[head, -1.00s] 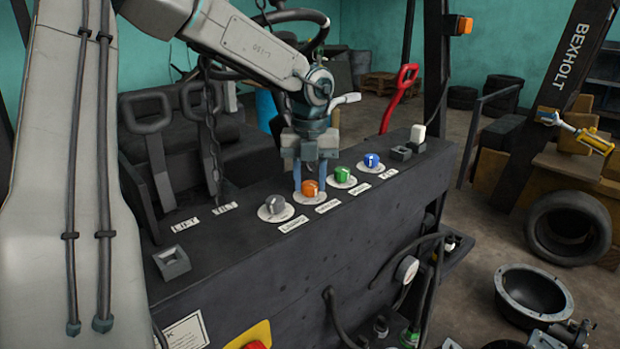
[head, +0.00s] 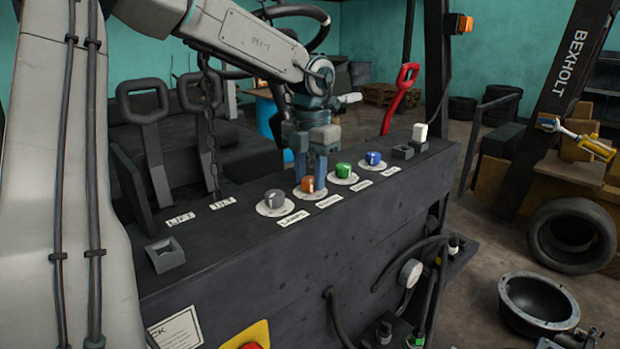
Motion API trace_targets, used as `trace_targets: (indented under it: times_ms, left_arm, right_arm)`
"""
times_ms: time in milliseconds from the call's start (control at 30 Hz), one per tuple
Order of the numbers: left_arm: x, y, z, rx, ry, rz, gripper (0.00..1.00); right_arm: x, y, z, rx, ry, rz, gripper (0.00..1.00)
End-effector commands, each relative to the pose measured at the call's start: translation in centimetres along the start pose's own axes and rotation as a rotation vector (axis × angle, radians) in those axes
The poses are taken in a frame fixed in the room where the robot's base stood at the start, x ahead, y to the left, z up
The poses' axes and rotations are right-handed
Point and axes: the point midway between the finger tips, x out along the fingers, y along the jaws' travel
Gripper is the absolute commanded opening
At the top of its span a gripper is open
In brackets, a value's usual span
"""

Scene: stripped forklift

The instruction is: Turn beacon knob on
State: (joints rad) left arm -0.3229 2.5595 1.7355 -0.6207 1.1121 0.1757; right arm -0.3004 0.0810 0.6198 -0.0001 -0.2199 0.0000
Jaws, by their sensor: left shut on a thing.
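A row of four-colour knobs sits on the dark console top: a grey knob (head: 275,197), an orange knob (head: 308,184), a green knob (head: 343,170) and a blue knob (head: 373,159). Each has a pale round plate and a small label in front. The grey one's label seems to read LAMPS; the orange one's label (head: 329,201) is too small to read surely. My left gripper (head: 311,175) points down and is shut on the orange knob, its fingers partly hiding the knob's back and sides. My right gripper is out of view.
Two upright levers (head: 153,120) with loop handles stand left of the knobs, behind the LIFT and TILT labels. A hanging chain (head: 210,130), a red handle (head: 400,98) and a white switch (head: 419,132) are near. The console's front edge is clear.

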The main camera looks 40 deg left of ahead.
Motion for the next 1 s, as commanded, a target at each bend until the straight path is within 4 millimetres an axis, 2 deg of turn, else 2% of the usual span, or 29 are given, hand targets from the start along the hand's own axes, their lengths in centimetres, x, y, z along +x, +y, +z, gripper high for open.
trace_targets:
  times_ms: [300,500,1000]
  left_arm:
    - [-0.12,0.02,0.05,0.253,-0.002,0.001,0.11]
    - [-0.13,0.01,0.05,0.358,-0.002,0.001,0.11]
    - [-0.13,0.01,0.06,0.439,-0.003,0.001,0.11]
  right_arm:
    - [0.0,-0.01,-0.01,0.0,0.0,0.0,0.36]
    - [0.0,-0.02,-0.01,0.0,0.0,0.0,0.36]
    - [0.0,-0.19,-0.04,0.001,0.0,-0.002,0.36]
